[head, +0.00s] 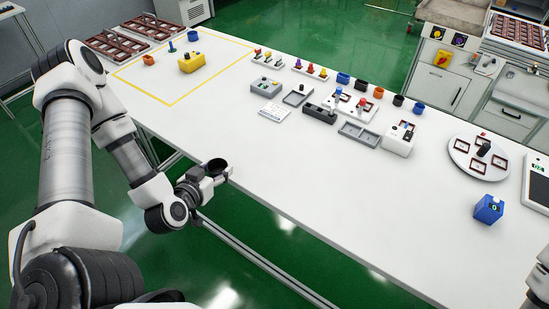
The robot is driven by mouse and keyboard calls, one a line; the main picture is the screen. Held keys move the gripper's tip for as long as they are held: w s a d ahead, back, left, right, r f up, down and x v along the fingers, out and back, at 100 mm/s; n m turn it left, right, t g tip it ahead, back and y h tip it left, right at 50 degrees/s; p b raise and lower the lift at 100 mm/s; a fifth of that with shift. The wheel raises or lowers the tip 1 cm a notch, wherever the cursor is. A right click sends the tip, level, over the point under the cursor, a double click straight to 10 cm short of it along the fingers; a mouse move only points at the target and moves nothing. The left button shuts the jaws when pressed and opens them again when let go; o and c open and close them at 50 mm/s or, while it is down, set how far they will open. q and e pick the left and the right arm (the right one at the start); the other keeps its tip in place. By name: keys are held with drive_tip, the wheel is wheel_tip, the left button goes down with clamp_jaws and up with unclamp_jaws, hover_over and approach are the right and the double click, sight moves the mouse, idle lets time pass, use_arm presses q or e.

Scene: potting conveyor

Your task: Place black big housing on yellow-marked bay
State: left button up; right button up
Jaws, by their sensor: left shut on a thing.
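My left gripper (221,174) is shut on a black round housing (216,165) with an open top. It holds the housing upright at the near edge of the white table; whether it touches the table I cannot tell. The yellow-marked bay (222,82) is a yellow outline on the far left of the table. In it are an orange housing (148,60), a blue housing (193,36), a blue peg-like part (171,47) and a yellow box (193,63). My right gripper is out of view; only part of my right arm shows at the lower right edge.
Brown frame trays (117,46) lie left of the bay. Several small housings, trays and a grey box (265,87) fill the middle back. A round white plate (463,160) and a blue cube (488,208) are at right. The near table strip is clear.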

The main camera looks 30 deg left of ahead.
use_arm(q)
drive_tip(key=shift+s+a+r, duration=0.1)
drive_tip(key=shift+s+a, duration=0.4)
drive_tip(key=shift+s, duration=0.2)
drive_tip(key=w+b, duration=0.2)
drive_tip(key=b, duration=0.1)
drive_tip(key=w+d+f+b, duration=0.1)
drive_tip(key=w+b, duration=0.2)
drive_tip(key=w+d+f+b, duration=0.1)
drive_tip(key=w+b, duration=0.1)
drive_tip(key=b, duration=0.1)
drive_tip(key=shift+w+d+f, duration=0.1)
drive_tip(key=shift+w+d, duration=0.1)
drive_tip(key=r, duration=0.1)
hover_over(259, 161)
drive_tip(key=s, duration=0.1)
drive_tip(key=shift+a+p, duration=0.25)
drive_tip(key=shift+p, duration=0.15)
drive_tip(key=f, duration=0.1)
drive_tip(key=w+f, duration=0.1)
drive_tip(key=f, duration=0.1)
drive_tip(key=shift+d, duration=0.2)
drive_tip(key=shift+a+f, duration=0.1)
drive_tip(key=shift+f, duration=0.35)
